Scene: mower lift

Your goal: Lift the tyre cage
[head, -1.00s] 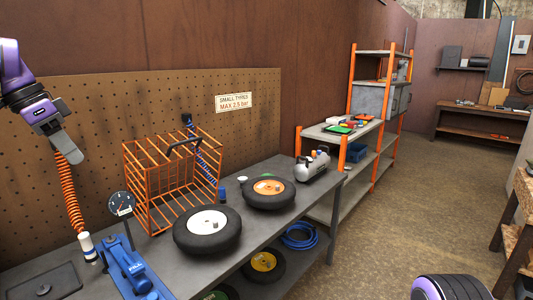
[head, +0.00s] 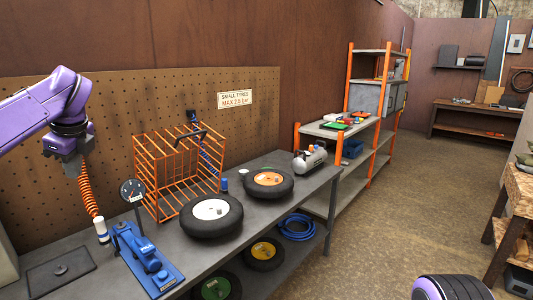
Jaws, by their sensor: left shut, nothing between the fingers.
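The orange wire tyre cage (head: 158,172) stands on the workbench against the pegboard, with a dark handle (head: 190,138) across its top. A blue upright part shows behind its bars. My left gripper (head: 74,168) is shut and empty, to the left of the cage and apart from it, in front of the pegboard. Its fingertips are small and partly hidden near an orange coiled hose (head: 90,190). My right gripper is not in view; only a purple and black part of mine shows at the bottom right.
A gauge (head: 132,190) and a blue foot pump (head: 145,258) stand at the left. A small compressor (head: 310,160) stands at the right end.

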